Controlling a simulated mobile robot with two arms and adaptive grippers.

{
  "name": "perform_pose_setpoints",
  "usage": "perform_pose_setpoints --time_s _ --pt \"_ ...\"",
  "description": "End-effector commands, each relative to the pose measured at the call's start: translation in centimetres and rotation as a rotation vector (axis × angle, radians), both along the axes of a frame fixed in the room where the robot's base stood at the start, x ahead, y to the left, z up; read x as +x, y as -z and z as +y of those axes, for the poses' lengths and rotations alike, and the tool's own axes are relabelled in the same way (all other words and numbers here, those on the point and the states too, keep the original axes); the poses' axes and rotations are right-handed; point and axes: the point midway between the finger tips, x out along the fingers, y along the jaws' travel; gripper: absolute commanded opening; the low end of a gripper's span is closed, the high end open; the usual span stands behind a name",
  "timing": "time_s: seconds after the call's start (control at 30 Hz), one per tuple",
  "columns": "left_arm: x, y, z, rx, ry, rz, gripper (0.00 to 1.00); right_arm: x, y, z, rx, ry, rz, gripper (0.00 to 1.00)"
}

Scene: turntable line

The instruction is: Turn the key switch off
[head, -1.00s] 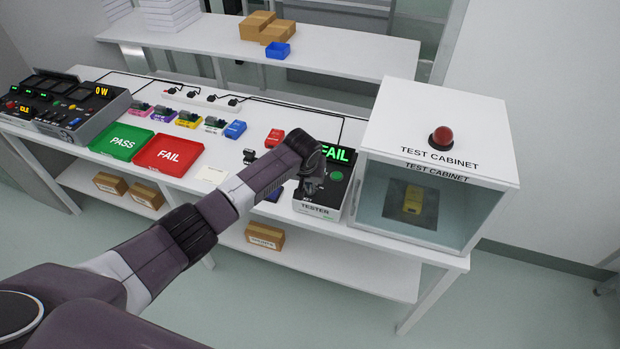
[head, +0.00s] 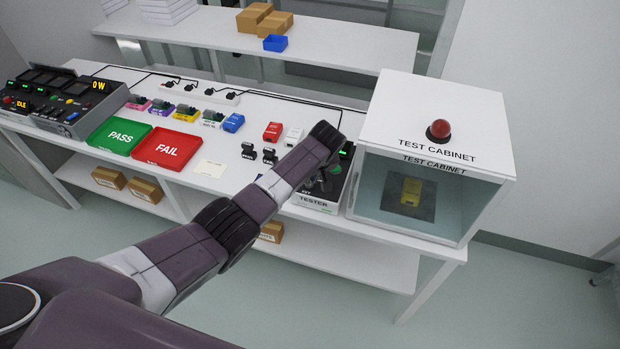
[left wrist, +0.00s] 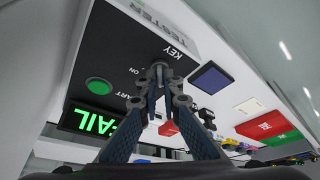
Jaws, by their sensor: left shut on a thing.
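The tester (head: 316,204) is a black-topped box with a white front, beside the test cabinet. The left wrist view shows its dark panel (left wrist: 118,45) upside down, with KEY and ON lettering, a green START button (left wrist: 99,86) and a green FAIL display (left wrist: 92,121). My left gripper (left wrist: 158,74) is at the KEY marking, with its fingers closed together on the key switch. The fingertips hide most of the key, so its exact angle cannot be told. In the head view my left forearm and wrist cover most of the panel. My right gripper is not in view.
The test cabinet (head: 480,130) with a red dome lamp (head: 438,130) stands close on the right. Left of the tester are a red box (head: 272,132), small black parts (head: 249,151), and the red FAIL tray (head: 168,148) and green PASS tray (head: 118,136).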

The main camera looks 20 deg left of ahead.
Motion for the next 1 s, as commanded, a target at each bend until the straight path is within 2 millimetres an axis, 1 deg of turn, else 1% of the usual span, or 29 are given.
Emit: perform_pose_setpoints --time_s 0.37,0.4,0.5,0.53,0.83,1.0 --pt "0.14 -0.17 0.02 0.0 -0.002 -0.004 0.0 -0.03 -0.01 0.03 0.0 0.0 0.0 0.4" --pt "0.15 -0.17 0.02 0.0 -0.002 -0.004 0.1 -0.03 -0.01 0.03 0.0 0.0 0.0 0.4" --pt "0.13 -0.14 0.01 0.0 -0.002 -0.004 0.21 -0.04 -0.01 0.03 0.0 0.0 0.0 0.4" --pt "0.12 -0.14 0.02 0.0 -0.001 -0.003 0.23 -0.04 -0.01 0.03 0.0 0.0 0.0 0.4" --pt "0.03 -0.13 -0.02 0.0 -0.002 -0.001 0.23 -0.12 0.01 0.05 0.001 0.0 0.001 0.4" --pt "-0.24 -0.99 -0.29 0.0 -0.001 -0.002 0.23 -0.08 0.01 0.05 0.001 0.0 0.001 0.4"
